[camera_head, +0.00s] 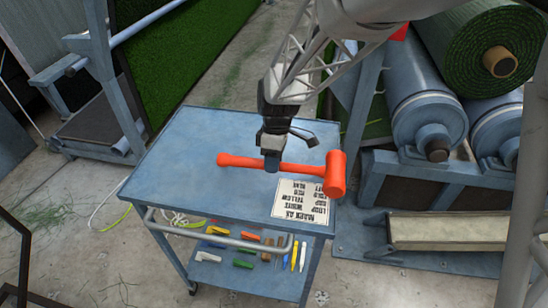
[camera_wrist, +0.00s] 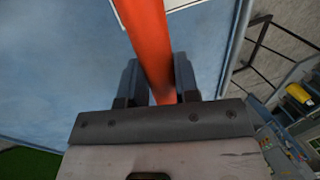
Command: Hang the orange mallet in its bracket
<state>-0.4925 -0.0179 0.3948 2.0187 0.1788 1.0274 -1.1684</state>
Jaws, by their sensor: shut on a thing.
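The orange mallet (camera_head: 334,174) is held above the blue cart top, lying roughly level with its head to the right and its handle end to the left. My gripper (camera_head: 272,160) is shut on the mallet's handle, near the middle of its length. In the wrist view the orange handle (camera_wrist: 146,40) runs between the two dark fingers of my gripper (camera_wrist: 160,82). The mallet's head is outside the wrist view. I cannot make out the bracket in either view.
The blue cart (camera_head: 180,150) has a printed sheet (camera_head: 300,201) on its top and several small coloured tools on its lower shelf. A handle bar (camera_head: 215,237) runs along its front. Large turf rollers (camera_head: 425,100) stand at the right, and a blue frame (camera_head: 110,70) stands at the left.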

